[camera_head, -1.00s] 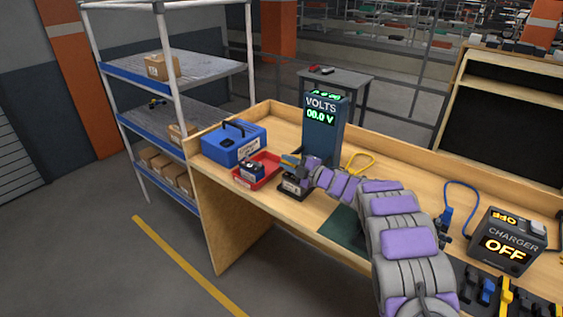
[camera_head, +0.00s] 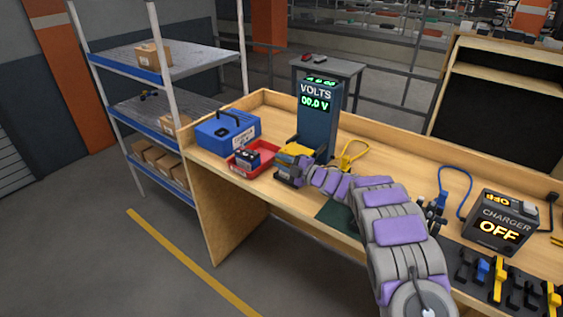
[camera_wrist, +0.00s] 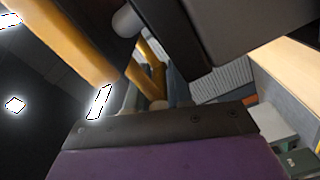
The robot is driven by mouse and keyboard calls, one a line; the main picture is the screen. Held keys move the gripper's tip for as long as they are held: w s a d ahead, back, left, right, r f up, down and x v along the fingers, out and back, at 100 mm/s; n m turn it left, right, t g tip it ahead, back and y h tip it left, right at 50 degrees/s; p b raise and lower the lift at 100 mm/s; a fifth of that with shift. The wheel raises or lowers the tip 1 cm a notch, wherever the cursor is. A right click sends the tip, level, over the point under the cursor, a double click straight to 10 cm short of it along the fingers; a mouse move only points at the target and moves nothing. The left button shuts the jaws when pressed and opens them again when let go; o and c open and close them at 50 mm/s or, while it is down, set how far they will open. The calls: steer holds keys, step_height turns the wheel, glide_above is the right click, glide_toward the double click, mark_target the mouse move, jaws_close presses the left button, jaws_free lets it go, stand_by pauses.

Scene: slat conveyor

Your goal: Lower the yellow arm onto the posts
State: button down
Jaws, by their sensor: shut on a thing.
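The yellow arm (camera_head: 294,151) sits at the foot of the blue voltmeter tower (camera_head: 317,125), above a dark base (camera_head: 286,178). My gripper (camera_head: 306,169) is at the yellow arm and is shut on it. In the wrist view, yellow bars of the arm (camera_wrist: 62,48) run past my gripper (camera_wrist: 165,92), whose dark jaws frame the picture. The posts cannot be clearly made out; my gripper and the yellow arm hide that spot. The tower's display reads 00.0 V.
A red tray (camera_head: 263,149) with a small dark battery (camera_head: 247,157) lies just left. A blue toolbox (camera_head: 227,131) stands behind it. The charger (camera_head: 501,222) reads OFF at the right.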

mark_target(283, 152)
steer(key=shift+d, duration=0.15)
steer(key=c, duration=1.2)
jaws_free()
steer(key=shift+w+f, duration=0.2)
steer(key=shift+w, duration=0.05)
steer(key=shift+o, duration=0.7)
steer(key=shift+s+r, duration=0.15)
steer(key=shift+r, duration=0.3)
step_height(283, 152, up, 3)
steer(key=shift+d+r+p, duration=0.1)
steer(key=shift+p, duration=0.65)
steer(key=s+d+r+p, duration=0.1)
steer(key=s+d, duration=0.1)
steer(key=s, duration=1.3)
steer(key=shift+s+p, duration=0.35)
steer(key=shift+p, duration=0.05)
